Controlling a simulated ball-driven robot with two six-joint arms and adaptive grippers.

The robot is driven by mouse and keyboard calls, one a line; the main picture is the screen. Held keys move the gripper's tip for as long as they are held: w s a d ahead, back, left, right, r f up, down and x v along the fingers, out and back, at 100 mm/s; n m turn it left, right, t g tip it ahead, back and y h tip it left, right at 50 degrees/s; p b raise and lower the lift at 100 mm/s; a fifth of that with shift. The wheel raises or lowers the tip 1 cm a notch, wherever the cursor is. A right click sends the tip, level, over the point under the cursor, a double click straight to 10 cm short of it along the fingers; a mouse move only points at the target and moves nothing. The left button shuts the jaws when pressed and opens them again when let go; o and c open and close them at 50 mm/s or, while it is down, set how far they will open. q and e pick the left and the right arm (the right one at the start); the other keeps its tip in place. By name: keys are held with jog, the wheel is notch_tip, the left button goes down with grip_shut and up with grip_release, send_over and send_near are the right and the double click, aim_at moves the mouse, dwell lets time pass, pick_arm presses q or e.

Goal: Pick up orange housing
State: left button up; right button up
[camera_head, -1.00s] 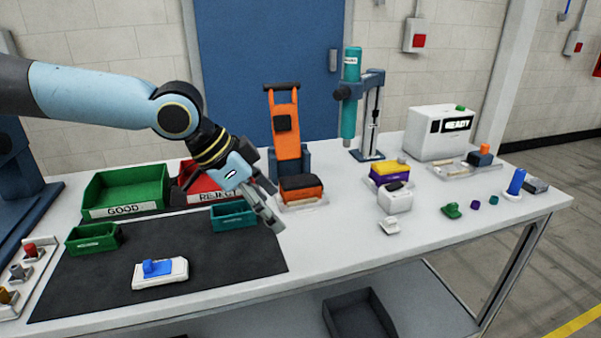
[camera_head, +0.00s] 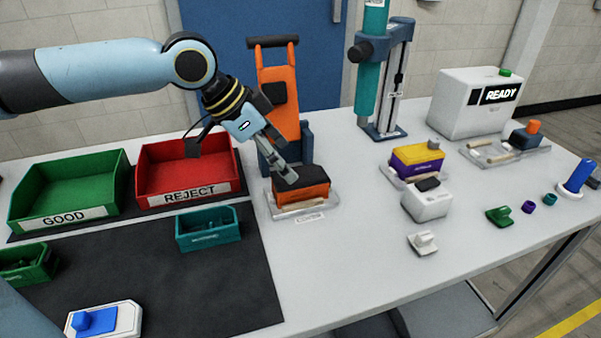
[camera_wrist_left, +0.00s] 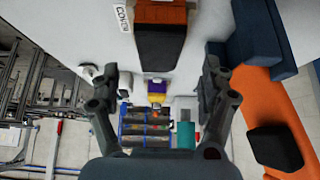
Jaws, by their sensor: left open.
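The orange housing (camera_head: 314,192) is a small block with a black top. It sits in a clear tray (camera_head: 330,207) at the middle of the table, in front of the orange upright fixture. In the left wrist view, the orange housing (camera_wrist_left: 160,12) shows at the top edge, cut off, with its black part below. My left gripper (camera_head: 284,172) is open and empty, just above and to the left of the housing, partly overlapping it in the head view. Its spread fingers show in the left wrist view (camera_wrist_left: 162,82), with the housing beyond them. My right gripper is not in view.
The orange upright fixture (camera_head: 284,112) stands close behind the housing. The red REJECT bin (camera_head: 148,172) and teal bin (camera_head: 208,230) are to the left. A yellow-and-purple housing (camera_head: 416,160) and white housing (camera_head: 428,205) are to the right.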

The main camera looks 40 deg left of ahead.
aim_at(298, 174)
pick_arm(q)
jog(key=shift+b+x, duration=0.3)
jog(key=shift+x, duration=2.9)
jog(key=shift+r, duration=0.1)
jog(key=c, duration=1.3)
jog(key=shift+c, duration=0.2)
